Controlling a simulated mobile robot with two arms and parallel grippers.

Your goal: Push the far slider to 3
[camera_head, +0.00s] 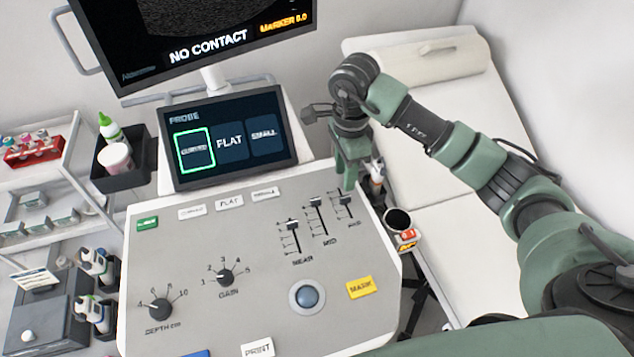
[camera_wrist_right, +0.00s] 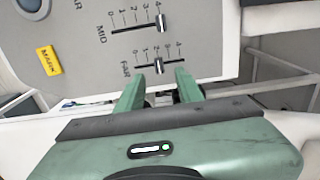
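The far slider (camera_head: 345,199) is the rightmost of the sliders on the grey console. In the wrist view its knob (camera_wrist_right: 158,65) stands near the middle of its 0 to 4 scale, around 2, though the exact mark is hard to read. My right gripper (camera_head: 349,180) points down at the slider's top end in the head view. In the wrist view its two fingers (camera_wrist_right: 160,75) are apart, one on each side of the knob, with gaps visible. It holds nothing. My left gripper is not in view.
The mid slider (camera_head: 315,203) and near slider (camera_head: 292,225) lie just left. A trackball (camera_head: 307,297) and yellow MARK button (camera_head: 360,287) are below. A dark cup (camera_head: 398,222) hangs at the console's right edge. A touch screen (camera_head: 230,140) stands behind.

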